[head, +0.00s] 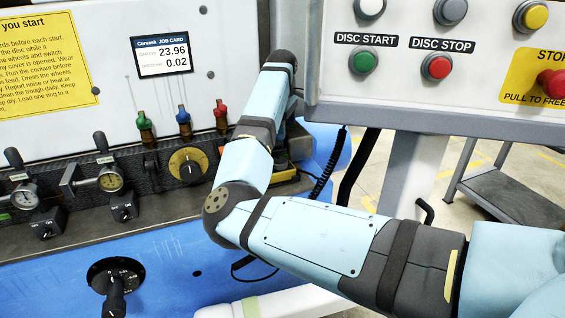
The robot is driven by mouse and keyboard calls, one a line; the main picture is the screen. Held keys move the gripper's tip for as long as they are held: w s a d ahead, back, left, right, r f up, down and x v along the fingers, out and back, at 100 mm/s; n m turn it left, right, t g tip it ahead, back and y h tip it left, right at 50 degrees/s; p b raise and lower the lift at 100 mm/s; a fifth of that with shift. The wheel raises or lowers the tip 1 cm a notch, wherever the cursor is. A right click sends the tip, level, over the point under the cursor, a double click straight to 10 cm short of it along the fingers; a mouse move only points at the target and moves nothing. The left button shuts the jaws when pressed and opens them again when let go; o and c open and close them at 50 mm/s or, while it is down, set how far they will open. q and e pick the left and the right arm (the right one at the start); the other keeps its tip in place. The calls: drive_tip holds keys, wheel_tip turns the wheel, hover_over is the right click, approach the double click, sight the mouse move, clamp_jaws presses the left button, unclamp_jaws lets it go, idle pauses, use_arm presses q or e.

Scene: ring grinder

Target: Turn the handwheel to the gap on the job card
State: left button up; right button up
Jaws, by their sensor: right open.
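The job card (162,54) on the upper left panel is a dark-headed screen reading 23.96 and 0.02. I cannot clearly make out a handwheel; my right arm covers part of the machine. A black round dial with a black handle (115,277) sits on the blue front at lower left. A yellow-faced dial with a black knob (188,164) is left of my arm. My right gripper (290,152) points down behind my bent arm, by the right end of the dark rail. It is open but largely hidden. My left gripper is out of view.
Several gauges, small levers and coloured nozzles (184,122) line the rail at left. A control panel (437,108) with DISC START, DISC STOP and a red stop button (552,83) overhangs at upper right. A grey bench (510,190) stands behind on open floor.

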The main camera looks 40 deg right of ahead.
sight(280, 160)
drive_tip(key=shift+n+y, duration=0.3)
drive_tip(key=f, duration=0.3)
drive_tip(key=f+b, duration=0.1)
drive_tip(key=f, duration=0.2)
drive_tip(key=a+f, duration=0.1)
drive_tip(key=f, duration=0.2)
drive_tip(key=shift+w+f+b, duration=0.2)
drive_tip(key=shift+b, duration=0.2)
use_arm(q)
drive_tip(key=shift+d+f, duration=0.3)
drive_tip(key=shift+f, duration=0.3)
use_arm(e)
drive_tip(key=shift+f, duration=0.65)
